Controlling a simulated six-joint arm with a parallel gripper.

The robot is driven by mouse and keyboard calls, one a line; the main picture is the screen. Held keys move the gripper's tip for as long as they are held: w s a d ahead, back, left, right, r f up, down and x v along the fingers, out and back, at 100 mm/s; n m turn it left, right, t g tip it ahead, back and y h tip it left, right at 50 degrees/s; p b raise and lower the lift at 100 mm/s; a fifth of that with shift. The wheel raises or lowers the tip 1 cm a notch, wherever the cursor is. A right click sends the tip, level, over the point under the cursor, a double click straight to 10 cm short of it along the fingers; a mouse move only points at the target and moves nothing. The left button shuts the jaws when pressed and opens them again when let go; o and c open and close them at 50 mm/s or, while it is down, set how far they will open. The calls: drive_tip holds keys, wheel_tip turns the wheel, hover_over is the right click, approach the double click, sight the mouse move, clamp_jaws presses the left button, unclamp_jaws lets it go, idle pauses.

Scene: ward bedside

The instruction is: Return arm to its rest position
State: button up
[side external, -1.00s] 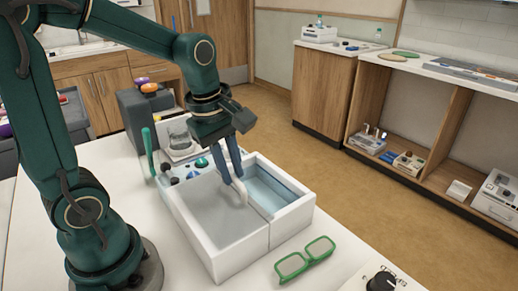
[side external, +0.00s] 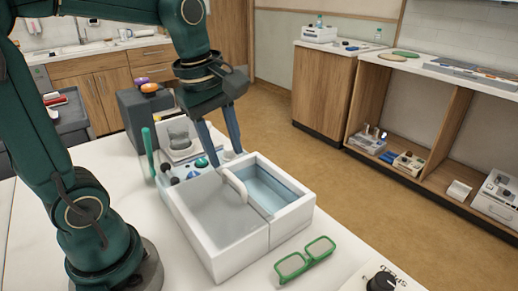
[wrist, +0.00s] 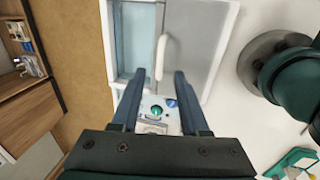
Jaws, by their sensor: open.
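My gripper (side external: 225,148) is open and empty, pointing down above the back edge of a white box. The box (side external: 240,255) stands on the white table. A grey panel (side external: 205,210) with a curved white handle (side external: 234,186) covers its left part, and its right part shows a pale blue interior (side external: 272,187). In the wrist view my gripper's fingers (wrist: 157,76) are spread apart, with the white handle (wrist: 161,55) beyond them, clear of both.
Green glasses (side external: 306,259) lie in front of the box, near a dial (side external: 382,282). Floor lies open to the right.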

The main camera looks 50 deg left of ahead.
drive_tip(key=s+d+m+t, duration=0.1)
drive_tip(key=s+m, duration=0.1)
drive_tip(key=m, duration=0.3)
drive_tip(key=s+d+f+m+t, duration=0.1)
drive_tip(key=s+m, duration=0.1)
drive_tip(key=m, duration=0.3)
drive_tip(key=s+d+m+t, duration=0.1)
drive_tip(key=s+d+m, duration=0.1)
drive_tip(key=m, duration=0.3)
drive_tip(key=shift+s+f+m, duration=0.15)
drive_tip(key=shift+s+m, duration=0.25)
drive_tip(key=shift+s, duration=0.1)
drive_tip(key=shift+f+m, duration=0.15)
drive_tip(key=shift+m, duration=0.45)
drive_tip(key=shift+w+a+m, duration=0.1)
drive_tip(key=shift+m, duration=0.4)
